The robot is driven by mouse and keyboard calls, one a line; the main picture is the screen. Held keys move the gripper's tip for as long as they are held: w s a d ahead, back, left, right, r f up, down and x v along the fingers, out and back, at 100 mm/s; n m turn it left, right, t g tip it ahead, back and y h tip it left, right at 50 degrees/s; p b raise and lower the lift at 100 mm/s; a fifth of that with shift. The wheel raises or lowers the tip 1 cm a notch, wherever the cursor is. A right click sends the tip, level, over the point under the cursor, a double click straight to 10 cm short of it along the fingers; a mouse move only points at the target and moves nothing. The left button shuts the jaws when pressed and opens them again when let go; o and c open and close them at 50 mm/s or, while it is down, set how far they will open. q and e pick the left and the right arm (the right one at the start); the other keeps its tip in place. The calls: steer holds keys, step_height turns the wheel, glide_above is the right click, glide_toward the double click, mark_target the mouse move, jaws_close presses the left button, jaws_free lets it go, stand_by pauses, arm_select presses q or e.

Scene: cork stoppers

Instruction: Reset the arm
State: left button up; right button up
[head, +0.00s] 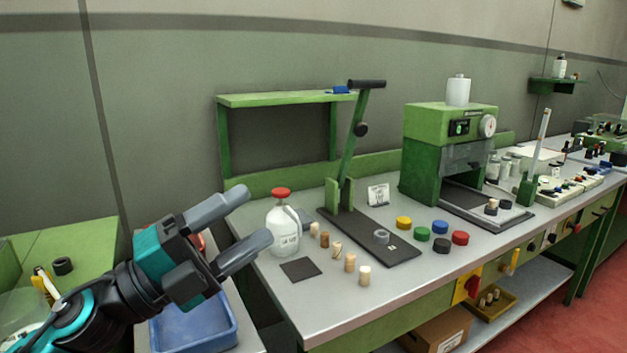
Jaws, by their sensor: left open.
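My left gripper (252,224) is open and empty, with its two grey fingers spread apart. It is raised at the left, in front of the workbench's left end, and its fingertips show just left of a white bottle with a red cap (285,228). Several cork stoppers (350,262) stand upright on the bench (330,306) to the right of the bottle. My right gripper is not in view.
A lever press (362,238) stands on a dark base behind the corks. Coloured caps (422,234) lie right of it. A green machine (448,150) stands farther right. A blue bin (222,334) is below my gripper. The bench's front left is clear.

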arm_select(q)
steer(key=a+f+n+t+y, duration=0.2)
steer(key=a+f+n+y, duration=0.4)
steer(key=f+n+y, duration=0.55)
steer(key=a+f+n+t+y, duration=0.2)
steer(key=a+f+n+y, duration=0.5)
steer(key=n, duration=0.7)
steer(key=s+d+f+n+g, duration=0.1)
steer(key=s+f+n+g, duration=0.1)
steer(key=s+f+g, duration=0.7)
steer(key=s+f+n+g, duration=0.1)
steer(key=s+f+g, duration=0.2)
steer(key=s+f, duration=0.7)
steer(key=w+d+f+t+h, duration=0.1)
steer(key=w+d+f+t, duration=0.2)
steer(key=w+f+t, duration=0.2)
steer(key=shift+w+t+p, duration=0.25)
steer(key=shift+t+p, duration=0.05)
steer(key=shift+t, duration=1)
steer(key=shift+d+m, duration=0.1)
steer(key=shift+m, duration=0.15)
